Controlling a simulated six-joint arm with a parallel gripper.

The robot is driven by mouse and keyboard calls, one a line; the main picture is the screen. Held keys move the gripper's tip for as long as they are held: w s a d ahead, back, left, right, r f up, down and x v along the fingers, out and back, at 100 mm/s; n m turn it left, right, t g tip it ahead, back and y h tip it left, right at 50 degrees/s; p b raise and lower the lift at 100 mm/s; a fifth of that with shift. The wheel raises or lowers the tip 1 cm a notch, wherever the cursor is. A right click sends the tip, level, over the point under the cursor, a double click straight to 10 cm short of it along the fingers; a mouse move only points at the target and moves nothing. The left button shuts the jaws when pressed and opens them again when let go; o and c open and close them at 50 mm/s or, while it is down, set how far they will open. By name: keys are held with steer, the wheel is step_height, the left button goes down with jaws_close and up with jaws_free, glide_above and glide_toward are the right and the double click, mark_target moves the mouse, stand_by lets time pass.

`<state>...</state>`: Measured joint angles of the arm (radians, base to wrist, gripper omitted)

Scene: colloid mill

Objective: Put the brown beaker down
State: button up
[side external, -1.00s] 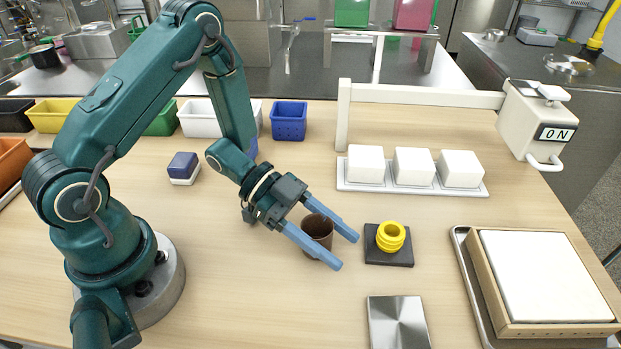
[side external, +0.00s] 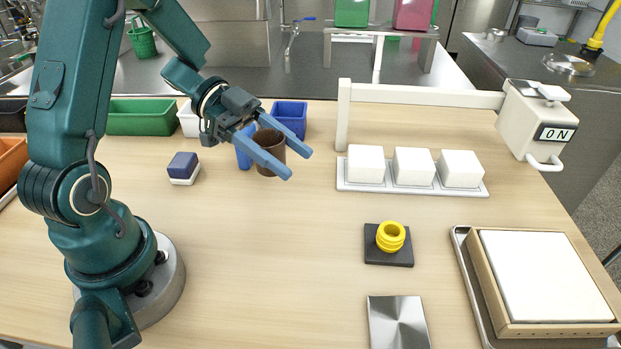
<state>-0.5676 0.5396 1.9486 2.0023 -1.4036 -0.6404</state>
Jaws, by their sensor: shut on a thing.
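The brown beaker (side external: 269,154) is upright between the two blue fingers of my gripper (side external: 300,166), which is shut on it. The fingers run along its sides and extend past it to the right. The near finger hides part of its wall. It is near the back of the table, just in front of a blue bin (side external: 290,115). I cannot tell whether its base touches the table.
A blue item (side external: 243,154) is close to the beaker's left, partly hidden by my gripper. A white tray (side external: 411,188) with three white blocks lies to the right. A yellow ringed piece (side external: 390,237) sits on a dark square base (side external: 402,257). The middle table is clear.

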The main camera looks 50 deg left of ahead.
steer(key=w+a+n+t+y, duration=0.4)
steer(key=a+n+t+y, duration=0.5)
steer(key=a, duration=0.5)
steer(key=h, duration=0.1)
glide_above(315, 179)
steer(key=shift+n+g, duration=0.4)
step_height(315, 179, down, 6)
steer(key=shift+s+f, duration=0.1)
steer(key=shift+s, duration=0.05)
steer(key=shift+f, duration=2.05)
steer(key=shift+f, duration=0.1)
steer(key=o, duration=1.3)
